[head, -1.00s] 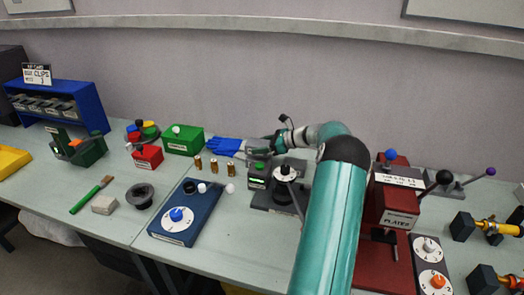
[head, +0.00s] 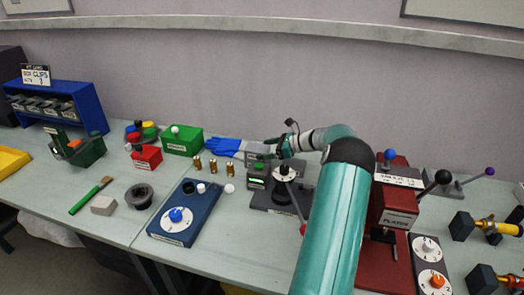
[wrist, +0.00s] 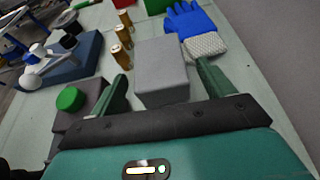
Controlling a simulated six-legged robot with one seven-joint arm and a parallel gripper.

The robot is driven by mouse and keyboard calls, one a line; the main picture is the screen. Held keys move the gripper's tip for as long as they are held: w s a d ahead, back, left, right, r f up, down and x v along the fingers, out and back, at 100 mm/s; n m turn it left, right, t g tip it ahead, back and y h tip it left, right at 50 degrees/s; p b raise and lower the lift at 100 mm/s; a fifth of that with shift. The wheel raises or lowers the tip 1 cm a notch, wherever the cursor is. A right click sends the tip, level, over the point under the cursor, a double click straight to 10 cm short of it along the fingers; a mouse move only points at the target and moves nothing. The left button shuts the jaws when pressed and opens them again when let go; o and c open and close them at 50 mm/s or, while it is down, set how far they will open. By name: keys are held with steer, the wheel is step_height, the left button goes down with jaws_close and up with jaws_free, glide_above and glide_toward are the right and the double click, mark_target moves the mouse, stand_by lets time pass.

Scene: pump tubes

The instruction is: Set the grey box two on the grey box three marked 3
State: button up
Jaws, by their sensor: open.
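A plain grey box (wrist: 162,62) stands between the fingertips of my gripper (wrist: 161,78) in the wrist view. It also shows in the head view as a small grey block (head: 260,148), partly hidden by my gripper (head: 279,146). My gripper is open, with one green finger on each side of the box. I cannot tell whether the fingers touch it. A darker grey box with a green knob (head: 257,176) stands just in front, with a label too small to read. I see no readable 3 or 2, so I cannot tell which box is which.
Several brass cylinders (head: 213,166) stand left of the box, and a blue glove (head: 224,146) lies behind them. A blue panel with a dial (head: 185,212) lies in front. A grey device with a round disc (head: 284,172) and a red press (head: 398,205) stand to the right.

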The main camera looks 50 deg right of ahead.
steer(key=v, duration=0.9)
steer(key=shift+s+d+r, duration=0.1)
steer(key=shift+r, duration=0.05)
steer(key=w+a+r+n+g, duration=0.2)
steer(key=a+r+n, duration=0.2)
steer(key=a, duration=0.7)
steer(key=w+a+r+n+g+h, duration=0.1)
steer(key=a+r+n+g, duration=0.3)
steer(key=a, duration=0.6)
steer(key=w+a+r+n+g, duration=0.15)
steer(key=a+r+n, duration=0.3)
steer(key=a, duration=0.65)
steer(key=s+a+r+n+h, duration=0.1)
steer(key=s+a+n+h, duration=0.1)
steer(key=s+a+n, duration=0.35)
steer(key=s+a+r+n+h, duration=0.1)
steer(key=s+a+n, duration=0.1)
steer(key=a, duration=0.6)
steer(key=s+a+n+h, duration=0.1)
steer(key=s+a+n, duration=0.3)
steer(key=s, duration=0.3)
steer(key=s+a+f+n+h, duration=0.1)
steer(key=s+a+n, duration=0.4)
steer(key=s+n, duration=0.1)
steer(key=shift+s+f+n+t, duration=0.15)
steer(key=shift+s+n+t, duration=0.15)
steer(key=shift+s+t, duration=0.2)
